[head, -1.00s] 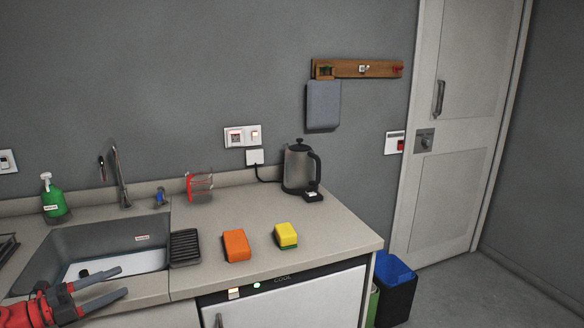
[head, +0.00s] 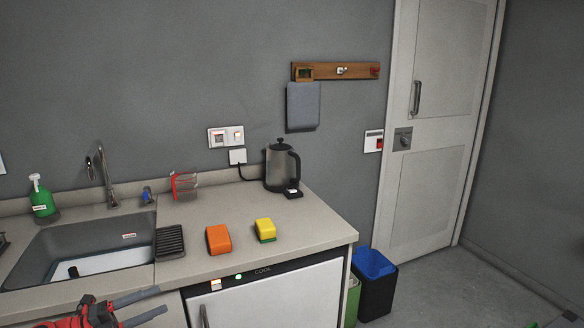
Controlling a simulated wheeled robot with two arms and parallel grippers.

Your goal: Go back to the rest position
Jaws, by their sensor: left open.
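My left gripper (head: 143,306) is at the bottom left of the head view, in front of the counter's front edge below the sink. Its two grey fingers are apart with nothing between them, and its red body is partly cut off by the bottom edge. My right gripper is not in view.
The counter (head: 290,222) holds a sink (head: 50,240), a black rack (head: 170,241), an orange sponge (head: 218,239), a yellow sponge (head: 265,229) and a kettle (head: 281,168). A blue-lined bin (head: 377,290) stands right of the cool cabinet (head: 275,298). Floor near the door (head: 425,170) is clear.

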